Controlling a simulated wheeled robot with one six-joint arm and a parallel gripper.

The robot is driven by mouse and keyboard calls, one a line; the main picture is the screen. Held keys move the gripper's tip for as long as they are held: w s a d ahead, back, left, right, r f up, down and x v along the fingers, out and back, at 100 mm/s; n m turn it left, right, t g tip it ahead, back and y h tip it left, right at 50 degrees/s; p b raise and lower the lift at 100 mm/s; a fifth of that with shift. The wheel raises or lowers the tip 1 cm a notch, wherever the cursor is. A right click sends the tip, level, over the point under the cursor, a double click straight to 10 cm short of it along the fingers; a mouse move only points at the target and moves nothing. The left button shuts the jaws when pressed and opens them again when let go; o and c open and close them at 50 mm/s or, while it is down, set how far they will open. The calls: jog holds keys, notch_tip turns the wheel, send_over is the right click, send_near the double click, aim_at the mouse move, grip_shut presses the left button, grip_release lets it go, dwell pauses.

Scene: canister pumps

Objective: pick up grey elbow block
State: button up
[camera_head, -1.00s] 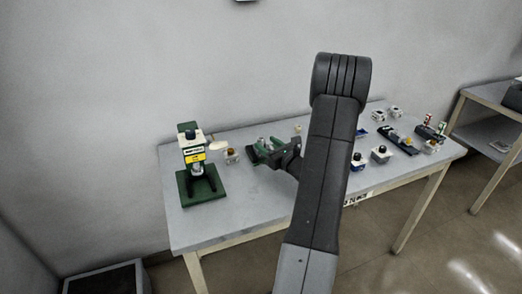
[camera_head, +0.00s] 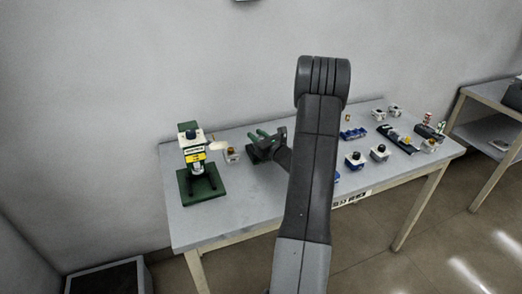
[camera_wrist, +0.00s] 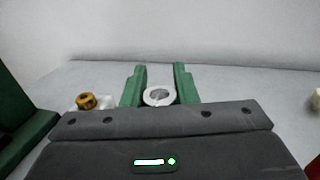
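My gripper (camera_wrist: 159,84) has two green fingers that stand apart in the wrist view. It also shows in the head view (camera_head: 262,141), low over the left half of the table, right of the green stand. A round, light grey part with a ring-shaped top (camera_wrist: 159,95) shows between the fingers, close to the dark palm. Its lower part is hidden, so I cannot tell whether it is the grey elbow block. I see no clear grip on it. In the head view, I cannot make out the grey elbow block near my gripper.
A green stand (camera_head: 201,186) with a yellow-labelled unit is at the table's left. A small white block with an orange knob (camera_head: 232,155) sits between it and my gripper; its knob shows in the wrist view (camera_wrist: 86,101). Several small parts, including a blue one (camera_head: 354,134), occupy the right half.

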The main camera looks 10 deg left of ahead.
grip_shut()
jog(key=shift+r, duration=0.15)
